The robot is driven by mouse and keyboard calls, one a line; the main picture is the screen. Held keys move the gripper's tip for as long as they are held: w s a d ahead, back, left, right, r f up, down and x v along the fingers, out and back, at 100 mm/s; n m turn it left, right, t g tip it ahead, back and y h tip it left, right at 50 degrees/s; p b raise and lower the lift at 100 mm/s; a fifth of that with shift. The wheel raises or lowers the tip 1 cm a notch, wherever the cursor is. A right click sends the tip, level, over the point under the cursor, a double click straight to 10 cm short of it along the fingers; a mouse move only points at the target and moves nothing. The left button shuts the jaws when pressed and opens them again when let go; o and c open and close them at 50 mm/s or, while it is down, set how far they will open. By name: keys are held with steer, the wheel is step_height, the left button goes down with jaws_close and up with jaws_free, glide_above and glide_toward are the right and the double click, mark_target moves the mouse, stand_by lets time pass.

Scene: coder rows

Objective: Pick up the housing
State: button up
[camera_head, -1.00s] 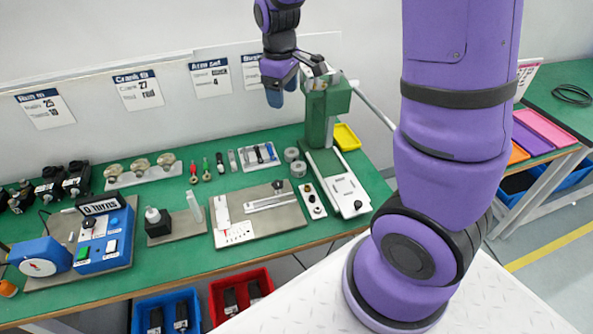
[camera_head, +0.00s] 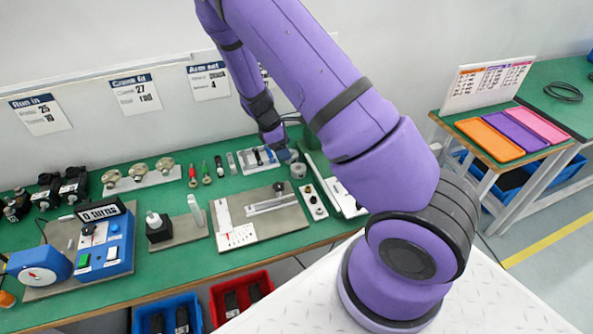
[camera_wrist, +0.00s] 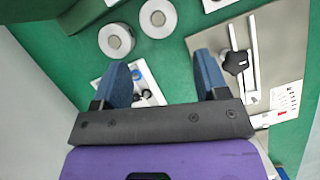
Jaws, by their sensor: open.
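No part is marked as the housing, and I cannot tell which one it is. Two grey round parts with a centre hole stand side by side on the green bench; the near one (camera_head: 298,170) shows in the head view, and both show in the wrist view, left (camera_wrist: 117,40) and right (camera_wrist: 157,18). My gripper (camera_head: 283,155) is low over the back of the bench, beside these parts. In the wrist view my gripper (camera_wrist: 165,72) is open and empty, its blue fingers apart above a white tray (camera_wrist: 104,77) of small blue and black parts, partly hidden by a finger.
A fixture plate (camera_head: 285,222) with a slide and black knob (camera_wrist: 235,62) lies close by. The green press (camera_wrist: 60,18) is mostly hidden behind my arm in the head view. A white strip (camera_head: 313,202) with connectors lies in front of the grey parts. Black units (camera_head: 72,187) stand far left.

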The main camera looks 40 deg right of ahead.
mark_target(298, 168)
steer(key=x, duration=1)
steer(key=shift+d+f, duration=0.15)
steer(key=shift+d, duration=0.2)
steer(key=c, duration=0.7)
steer(key=shift+c, duration=0.2)
